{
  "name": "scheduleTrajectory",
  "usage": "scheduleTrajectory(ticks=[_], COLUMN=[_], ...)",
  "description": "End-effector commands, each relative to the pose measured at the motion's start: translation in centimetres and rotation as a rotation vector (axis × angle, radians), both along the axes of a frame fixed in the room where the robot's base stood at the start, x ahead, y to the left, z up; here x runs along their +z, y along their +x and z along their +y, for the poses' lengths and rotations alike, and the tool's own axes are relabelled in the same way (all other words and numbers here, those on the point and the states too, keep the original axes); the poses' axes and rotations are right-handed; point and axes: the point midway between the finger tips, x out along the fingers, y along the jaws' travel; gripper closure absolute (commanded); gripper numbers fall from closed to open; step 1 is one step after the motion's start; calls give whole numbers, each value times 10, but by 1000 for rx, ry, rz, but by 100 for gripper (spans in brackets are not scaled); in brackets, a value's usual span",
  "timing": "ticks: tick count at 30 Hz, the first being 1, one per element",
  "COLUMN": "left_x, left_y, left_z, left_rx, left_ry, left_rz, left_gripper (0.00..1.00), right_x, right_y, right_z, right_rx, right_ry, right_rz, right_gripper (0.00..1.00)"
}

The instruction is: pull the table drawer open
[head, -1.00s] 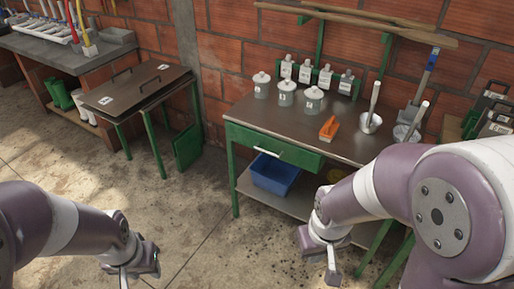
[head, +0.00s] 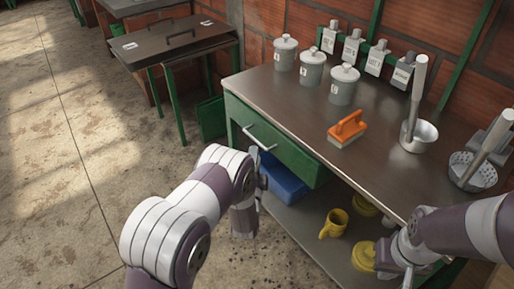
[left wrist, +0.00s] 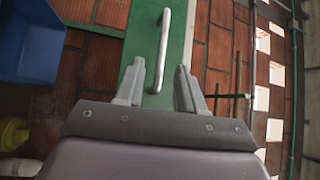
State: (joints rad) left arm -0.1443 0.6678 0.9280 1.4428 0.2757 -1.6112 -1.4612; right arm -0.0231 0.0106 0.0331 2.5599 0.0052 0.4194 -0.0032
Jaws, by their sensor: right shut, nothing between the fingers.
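The green table drawer (head: 290,155) is in the table's front, flush with it as far as I can tell. Its silver bar handle (head: 258,138) runs along the drawer's front. In the left wrist view the handle (left wrist: 162,50) stands ahead of my left gripper (left wrist: 159,88), lined up between its two spread fingers. The fingers are open, empty and short of the handle, with the green front (left wrist: 178,60) beyond. In the head view my left gripper (head: 253,157) is just below the handle, partly hidden by my arm. My right gripper (head: 408,276) is shut and empty at the lower right.
The tabletop (head: 290,105) carries lidded canisters (head: 313,68), an orange brush (head: 347,129) and a mortar (head: 419,137). Open floor (head: 60,170) lies to the left.

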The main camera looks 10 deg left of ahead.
Motion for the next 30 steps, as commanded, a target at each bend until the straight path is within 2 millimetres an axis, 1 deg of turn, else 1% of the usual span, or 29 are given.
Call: scheduleTrajectory(ticks=[1,3,7,11,17,18,20,21,22,30], left_x=[0,2,6,8,8,8,8,8,8,8], left_y=[11,27,47,55,56,56,56,56,56,55], left_z=[2,4,6,7,7,7,7,7,7,7], left_rx=[1,0,0,-1,-1,-1,-1,-1,-1,-2], left_ry=[-1,-1,-2,-2,-2,-2,-2,-2,-2,-2], left_rz=[-3,-2,-2,0,1,1,1,1,1,2], left_gripper=[62,62,62,62,62,65,85,98,100,100], right_x=[-4,-6,-9,-9,-9,-9,-9,-9,-9,-9], right_y=[0,0,0,0,0,0,0,0,0,0], right_z=[0,0,0,0,0,0,0,0,0,0], right_rx=[0,0,0,0,0,0,0,0,0,0], right_ry=[0,0,0,0,0,0,0,0,0,0], right_rz=[0,0,0,1,0,0,0,0,0,0], right_gripper=[100,100,100,100,100,100,100,100,100,100])
